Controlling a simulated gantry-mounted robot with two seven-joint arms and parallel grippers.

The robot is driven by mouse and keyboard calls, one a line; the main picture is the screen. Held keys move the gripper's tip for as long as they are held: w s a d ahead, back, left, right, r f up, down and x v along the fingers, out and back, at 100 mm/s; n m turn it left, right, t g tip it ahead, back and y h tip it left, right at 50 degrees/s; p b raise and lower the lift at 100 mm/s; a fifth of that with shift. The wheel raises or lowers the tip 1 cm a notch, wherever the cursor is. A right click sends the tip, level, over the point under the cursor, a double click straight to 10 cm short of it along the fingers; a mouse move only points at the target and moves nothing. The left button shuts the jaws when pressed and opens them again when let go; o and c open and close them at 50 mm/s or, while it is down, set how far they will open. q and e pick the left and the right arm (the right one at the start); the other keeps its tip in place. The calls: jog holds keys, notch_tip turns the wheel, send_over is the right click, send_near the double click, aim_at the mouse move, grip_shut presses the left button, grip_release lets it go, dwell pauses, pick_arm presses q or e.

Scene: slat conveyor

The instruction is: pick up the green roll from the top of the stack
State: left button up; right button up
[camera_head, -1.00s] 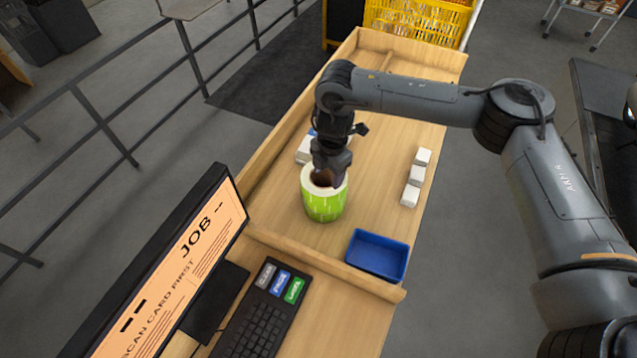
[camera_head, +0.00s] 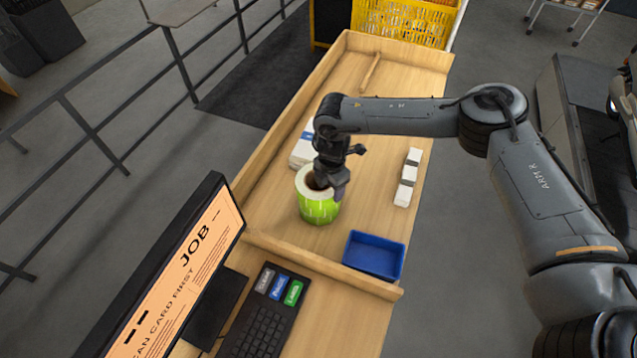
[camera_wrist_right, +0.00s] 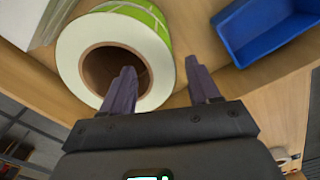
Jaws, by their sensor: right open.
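The green roll (camera_head: 318,209) stands upright on the wooden bench, with a white top face and an open brown core. I cannot tell whether it is one roll or several stacked. My right gripper (camera_head: 332,188) points down at the roll's top, at its right side. In the right wrist view, the gripper (camera_wrist_right: 162,84) is open. One finger lies over or in the core of the roll (camera_wrist_right: 157,52), and the other is outside the rim, so the ring's wall lies between them. Contact cannot be told. My left gripper is not in view.
A blue tray (camera_head: 374,256) sits to the right in front of the roll. White boxes (camera_head: 407,178) stand in a row at the right. A white stack (camera_head: 302,150) is behind the roll. A monitor (camera_head: 175,265) and keyboard (camera_head: 262,315) are nearer. Wooden rims edge the bench.

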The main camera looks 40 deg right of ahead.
jog(key=shift+f, duration=1.15)
jog(key=shift+c, duration=0.2)
grip_shut()
